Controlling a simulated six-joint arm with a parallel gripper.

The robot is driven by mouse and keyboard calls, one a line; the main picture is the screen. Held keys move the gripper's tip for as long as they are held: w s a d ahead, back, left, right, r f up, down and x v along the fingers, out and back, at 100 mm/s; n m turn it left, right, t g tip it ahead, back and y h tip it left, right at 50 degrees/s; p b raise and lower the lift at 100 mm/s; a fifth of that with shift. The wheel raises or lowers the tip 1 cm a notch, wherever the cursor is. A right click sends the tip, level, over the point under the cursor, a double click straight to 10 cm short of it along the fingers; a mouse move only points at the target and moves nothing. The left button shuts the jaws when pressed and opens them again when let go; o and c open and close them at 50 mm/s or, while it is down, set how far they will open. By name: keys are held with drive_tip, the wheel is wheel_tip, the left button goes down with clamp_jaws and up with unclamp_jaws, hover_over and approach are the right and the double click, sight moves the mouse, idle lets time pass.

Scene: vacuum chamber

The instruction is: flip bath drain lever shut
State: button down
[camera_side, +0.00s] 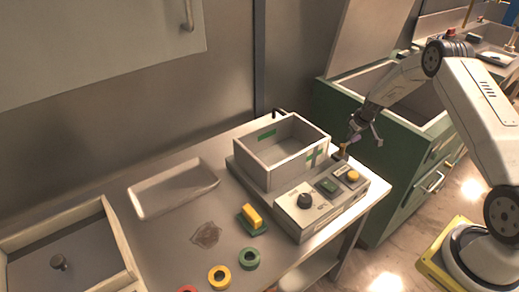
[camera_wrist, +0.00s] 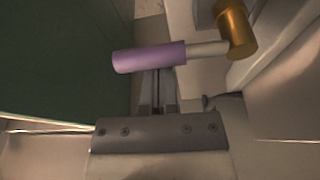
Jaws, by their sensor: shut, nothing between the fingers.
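The drain lever has a purple grip (camera_wrist: 149,57) on a pale metal rod, joined to a brass pivot (camera_wrist: 235,28). In the side view the purple grip (camera_side: 354,139) and brass part (camera_side: 343,150) show small at the right end of the bath box (camera_side: 265,174), above the control panel. The grip points away from the box, toward my arm. My gripper (camera_wrist: 157,98) is shut and empty, its fingertips right at the grip's near side and partly hidden by it. I cannot tell whether they touch. My gripper (camera_side: 358,126) also shows in the side view.
The control panel (camera_side: 322,205) has a black knob and a yellow button. A green cabinet (camera_side: 405,160) with an open top stands close on the right. A white tray (camera_side: 174,190), a yellow-and-green block (camera_side: 252,217) and several coloured rings lie on the table.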

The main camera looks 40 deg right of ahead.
drive_tip(key=shift+s+m, duration=0.25)
drive_tip(key=shift+m, duration=0.15)
drive_tip(key=shift+s+m+h, duration=0.35)
drive_tip(key=shift+s+m, duration=0.2)
drive_tip(key=shift+m, duration=0.4)
drive_tip(key=shift+s+m+h, duration=0.35)
drive_tip(key=shift+s+m, duration=0.15)
drive_tip(key=shift+m, duration=0.45)
drive_tip(key=shift+s+a+m+g+h, duration=0.3)
drive_tip(key=shift+s+m, duration=0.3)
drive_tip(key=shift+m, duration=0.5)
drive_tip(key=shift+s+a+m+g+h, duration=0.25)
drive_tip(key=shift+s+m, duration=0.3)
drive_tip(key=shift+m, duration=0.55)
drive_tip(key=shift+s+a+m+g+h, duration=0.2)
drive_tip(key=shift+s+a+m+g, duration=0.2)
drive_tip(key=shift+m, duration=0.55)
drive_tip(key=shift+s+a+m+g+h, duration=0.15)
drive_tip(key=shift+s+a+m+g, duration=0.2)
drive_tip(key=shift+m, duration=0.6)
drive_tip(key=m, duration=0.1)
drive_tip(key=s+a+m, duration=0.1)
drive_tip(key=m, duration=0.1)
drive_tip(key=shift+a+g, duration=0.1)
drive_tip(key=shift+g, duration=0.2)
drive_tip(key=shift+a, duration=0.15)
drive_tip(key=shift+s+a, duration=0.1)
drive_tip(key=shift+a, duration=0.2)
drive_tip(key=shift+d, duration=0.1)
